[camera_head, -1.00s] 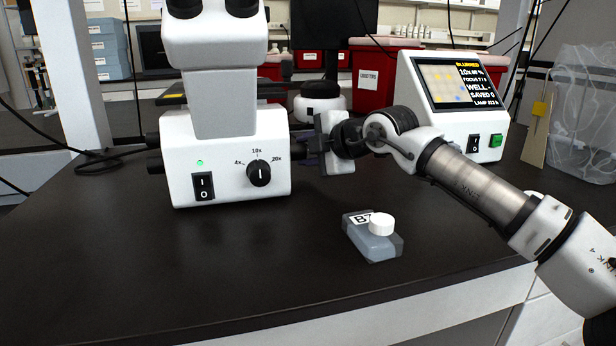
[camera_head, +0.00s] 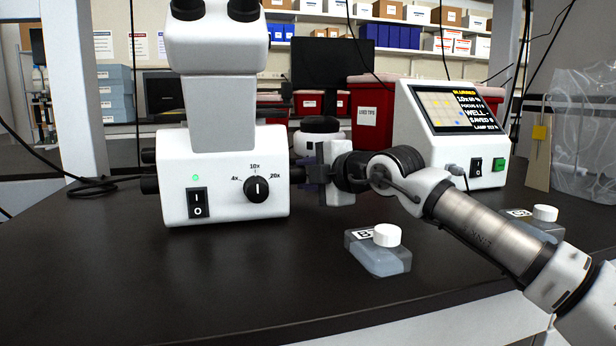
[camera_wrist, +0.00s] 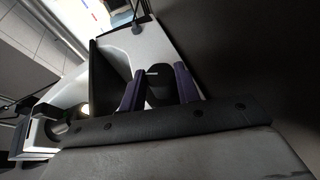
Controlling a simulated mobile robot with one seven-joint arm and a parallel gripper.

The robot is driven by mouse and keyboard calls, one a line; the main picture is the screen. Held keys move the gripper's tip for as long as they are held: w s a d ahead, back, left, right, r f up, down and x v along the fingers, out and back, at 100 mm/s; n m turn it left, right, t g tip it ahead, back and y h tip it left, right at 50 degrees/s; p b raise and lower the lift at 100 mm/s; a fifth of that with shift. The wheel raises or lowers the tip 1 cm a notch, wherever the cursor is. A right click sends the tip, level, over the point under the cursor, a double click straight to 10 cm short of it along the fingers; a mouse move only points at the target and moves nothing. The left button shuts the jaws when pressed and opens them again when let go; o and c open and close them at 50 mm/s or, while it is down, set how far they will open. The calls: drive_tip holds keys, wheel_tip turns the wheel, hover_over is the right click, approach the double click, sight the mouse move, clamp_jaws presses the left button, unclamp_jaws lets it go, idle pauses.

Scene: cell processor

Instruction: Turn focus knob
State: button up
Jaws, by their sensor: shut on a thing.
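The white microscope (camera_head: 225,150) stands upright on the black bench, with a magnification dial (camera_head: 257,189) and a power switch on its front. My gripper (camera_head: 305,174) is at the microscope's right side, where it largely hides the focus knob in the head view. In the wrist view the black focus knob (camera_wrist: 159,90), with a white mark, sits between the two purple fingers of my gripper (camera_wrist: 158,86), which is shut on it. The monitor (camera_head: 462,108) has a yellow heading that seems to read BLURRED; its focus value is too small to read surely.
A capped flask (camera_head: 378,262) lies on the bench in front of my arm. Another flask (camera_head: 530,222) is partly behind my arm at the right. Red bins (camera_head: 372,118) stand behind. The front left bench is clear.

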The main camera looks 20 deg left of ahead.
drive_tip(key=o, duration=1)
drive_tip(key=v, duration=1.4)
drive_tip(key=shift+p, duration=0.4)
drive_tip(key=shift+w, duration=0.1)
